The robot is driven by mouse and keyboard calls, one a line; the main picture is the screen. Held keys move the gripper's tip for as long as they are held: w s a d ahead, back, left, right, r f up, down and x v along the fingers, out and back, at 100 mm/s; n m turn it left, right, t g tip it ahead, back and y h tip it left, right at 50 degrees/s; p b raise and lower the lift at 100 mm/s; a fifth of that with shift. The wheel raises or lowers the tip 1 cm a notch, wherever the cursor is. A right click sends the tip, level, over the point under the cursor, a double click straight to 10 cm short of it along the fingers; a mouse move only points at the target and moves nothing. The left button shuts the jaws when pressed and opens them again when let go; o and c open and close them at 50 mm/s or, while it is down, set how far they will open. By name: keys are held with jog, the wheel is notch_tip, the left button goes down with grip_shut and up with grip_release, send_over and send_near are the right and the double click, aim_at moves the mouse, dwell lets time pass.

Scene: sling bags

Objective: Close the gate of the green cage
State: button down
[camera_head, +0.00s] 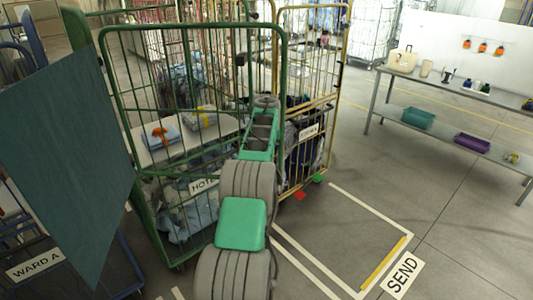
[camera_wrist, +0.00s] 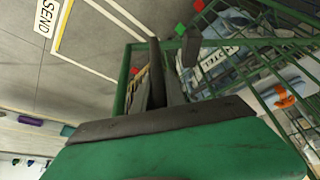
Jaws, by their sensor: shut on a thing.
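The green cage (camera_head: 120,100) stands left of centre in the head view, holding linen and a white shelf. Its green-framed mesh front, which I take as the gate (camera_head: 200,27), faces me; my arm hides part of its right side. I cannot tell how far it stands from its closed place. My gripper (camera_wrist: 172,65) shows in the wrist view with its dark fingers at the green frame (camera_wrist: 235,42), near a corner of it. It is shut on the frame. In the head view my arm hides the fingertips.
A yellow-framed cage (camera_head: 336,75) stands close behind on the right. A dark teal panel (camera_head: 65,160) and a blue frame marked WARD A crowd the left. A grey table (camera_head: 450,92) with bins stands at right. Floor near the SEND mark (camera_head: 402,276) is clear.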

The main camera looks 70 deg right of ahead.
jog(key=shift+d, duration=0.1)
dwell(0.3)
jog(key=c, duration=1.4)
grip_release()
jog(key=shift+o, duration=0.2)
jog(key=b+v, duration=0.1)
jog(key=v, duration=0.6)
jog(key=shift+r+b, duration=0.35)
jog(key=shift+b, duration=0.05)
jog(key=shift+c, duration=0.5)
